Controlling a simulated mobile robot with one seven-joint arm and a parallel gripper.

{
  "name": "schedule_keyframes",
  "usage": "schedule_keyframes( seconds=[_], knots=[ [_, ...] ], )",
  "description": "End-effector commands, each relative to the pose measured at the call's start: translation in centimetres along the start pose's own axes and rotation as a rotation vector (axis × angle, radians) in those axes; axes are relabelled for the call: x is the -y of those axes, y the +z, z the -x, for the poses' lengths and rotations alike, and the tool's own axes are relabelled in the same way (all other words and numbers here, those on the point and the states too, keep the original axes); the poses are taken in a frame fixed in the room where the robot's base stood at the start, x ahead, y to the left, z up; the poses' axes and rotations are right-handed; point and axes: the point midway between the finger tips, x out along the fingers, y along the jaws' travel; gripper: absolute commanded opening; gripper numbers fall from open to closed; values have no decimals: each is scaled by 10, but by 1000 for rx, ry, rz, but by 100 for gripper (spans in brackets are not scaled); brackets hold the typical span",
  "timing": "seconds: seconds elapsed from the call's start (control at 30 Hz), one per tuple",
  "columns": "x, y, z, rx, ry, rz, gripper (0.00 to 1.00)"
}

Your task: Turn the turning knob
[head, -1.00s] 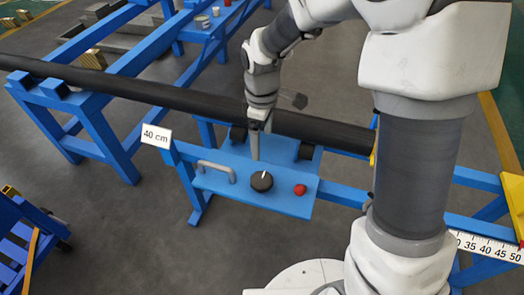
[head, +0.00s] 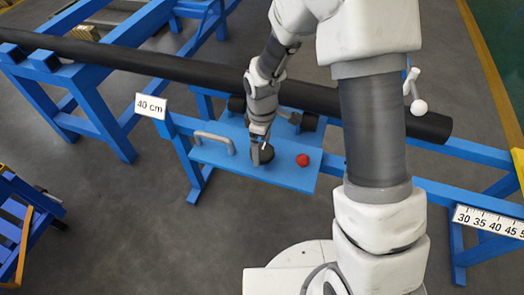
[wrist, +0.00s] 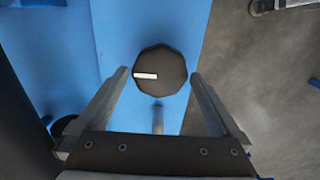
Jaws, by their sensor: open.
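The turning knob (wrist: 160,72) is a black, many-sided dial with a white pointer mark, on the blue panel (head: 225,160). In the wrist view the mark points left. In the head view the knob (head: 266,155) is partly hidden by my gripper (head: 258,157), which is just above or at it. In the wrist view my gripper (wrist: 160,78) is open, with one finger on each side of the knob and visible gaps between them. I cannot tell how far the fingertips are from the panel.
A grey bar handle (head: 214,139) stands left of the knob, and a red button (head: 302,160) right of it. A long black pipe (head: 180,76) runs behind the panel. A "40 cm" sign (head: 151,106) stands at the panel's left.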

Motion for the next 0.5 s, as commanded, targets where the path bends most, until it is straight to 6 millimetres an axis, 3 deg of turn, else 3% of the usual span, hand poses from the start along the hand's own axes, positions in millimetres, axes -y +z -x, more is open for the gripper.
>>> schedule_keyframes(
  seconds=[0.1,0.4,0.5],
  knots=[
    [0,0,-10,0,0,0,100],
    [0,0,-11,0,1,-1,100],
    [0,0,-11,0,1,0,86]
  ],
)
